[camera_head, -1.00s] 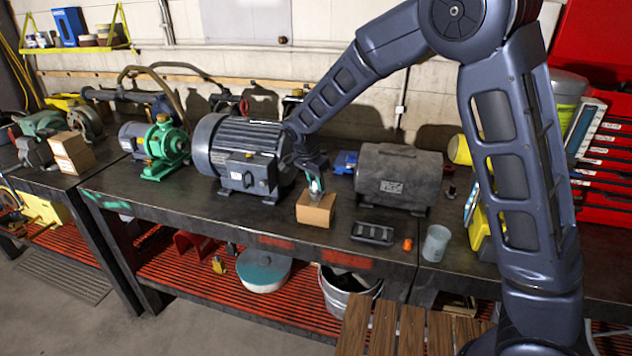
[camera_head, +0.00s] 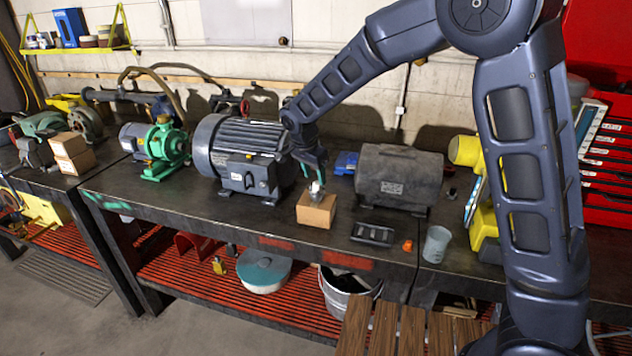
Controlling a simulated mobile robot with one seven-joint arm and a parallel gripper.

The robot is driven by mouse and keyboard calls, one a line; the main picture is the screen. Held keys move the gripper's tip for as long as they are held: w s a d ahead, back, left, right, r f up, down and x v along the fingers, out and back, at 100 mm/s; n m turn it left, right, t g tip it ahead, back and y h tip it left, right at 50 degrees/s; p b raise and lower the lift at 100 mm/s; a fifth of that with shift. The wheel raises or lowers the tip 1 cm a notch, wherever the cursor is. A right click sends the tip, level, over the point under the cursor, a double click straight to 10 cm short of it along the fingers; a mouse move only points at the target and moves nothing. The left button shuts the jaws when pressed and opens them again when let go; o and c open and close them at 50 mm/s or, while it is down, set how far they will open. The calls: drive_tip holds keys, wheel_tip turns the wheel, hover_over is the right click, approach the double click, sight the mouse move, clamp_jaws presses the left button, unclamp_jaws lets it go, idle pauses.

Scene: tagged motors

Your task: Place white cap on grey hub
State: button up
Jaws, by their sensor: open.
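A small white piece, likely the white cap (camera_head: 316,192), sits on top of a small cardboard box (camera_head: 316,211) near the bench's front edge. My gripper (camera_head: 316,179) is open just above the white piece, pointing down. Its fingertips are close to the piece, and I cannot tell whether they touch it. Behind and left of the box is a large grey finned motor (camera_head: 240,155). No part is clearly recognisable as the grey hub; my forearm and gripper hide some of the motor's right end.
A dark grey motor (camera_head: 398,178) stands right of the box. A black tray (camera_head: 372,234), an orange piece (camera_head: 407,245) and a grey cup (camera_head: 437,244) lie along the front. A green pump (camera_head: 163,150) stands left. The bench (camera_head: 205,205) is clear left of the box.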

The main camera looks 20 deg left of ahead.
drive_tip(key=d+v, duration=0.1)
drive_tip(key=v, duration=0.7)
drive_tip(key=shift+a+r, duration=0.2)
drive_tip(key=shift+a, duration=0.25)
drive_tip(key=w+d+r+n+y, duration=0.1)
drive_tip(key=w+d+r, duration=0.15)
drive_tip(key=d, duration=0.75)
drive_tip(key=w+d+r, duration=0.1)
drive_tip(key=d+r, duration=0.2)
drive_tip(key=d, duration=0.7)
drive_tip(key=w+d+r+n+y, duration=0.1)
drive_tip(key=d+r, duration=0.2)
drive_tip(key=d, duration=0.8)
drive_tip(key=s+d+f+n+t, duration=0.1)
drive_tip(key=s+d, duration=0.7)
drive_tip(key=d, duration=0.3)
drive_tip(key=s+d+f+n+t, duration=0.1)
drive_tip(key=s+d+n, duration=0.1)
drive_tip(key=s+d, duration=0.6)
drive_tip(key=d, duration=0.3)
drive_tip(key=shift+s+d+h, duration=0.15)
drive_tip(key=shift+d+h, duration=0.15)
drive_tip(key=shift+d, duration=0.1)
